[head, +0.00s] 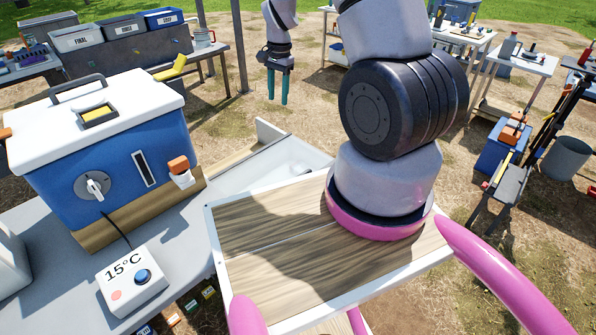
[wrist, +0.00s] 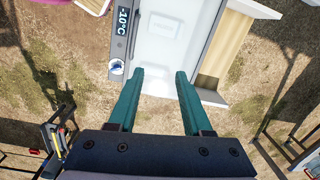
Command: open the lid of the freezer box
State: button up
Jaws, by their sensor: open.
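My gripper (head: 278,99) hangs open and empty, its two teal fingers pointing down, in the upper middle of the head view. In the wrist view its fingers (wrist: 160,75) are spread apart over a white panel (wrist: 174,35). A dark strip beside the panel carries a "-10°C" display (wrist: 124,20) and a round knob (wrist: 117,67). This looks like the freezer box seen from above, with its white lid. Nothing is between the fingers. I cannot tell the gap between fingertips and lid. No lid handle is clear in the wrist view.
A blue box (head: 120,170) with a white handled lid stands at left, near a white "15°C" unit (head: 132,282). A wooden-topped tray (head: 290,240) with a white rim lies in front of me. Several bins (head: 85,38) stand at the back left. Bare ground surrounds the tables.

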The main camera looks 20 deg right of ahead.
jog(key=s+d+f, duration=0.1)
jog(key=f, duration=0.9)
jog(key=s+d+f+m+g+h, duration=0.1)
jog(key=s+d+f, duration=0.1)
jog(key=f, duration=0.7)
jog(key=s+d+f+m+g, duration=0.1)
jog(key=s+f, duration=0.1)
jog(key=f, duration=0.8)
jog(key=shift+d+f+h, duration=0.25)
jog(key=shift+f+h, duration=0.05)
jog(key=shift+f, duration=0.05)
grip_shut()
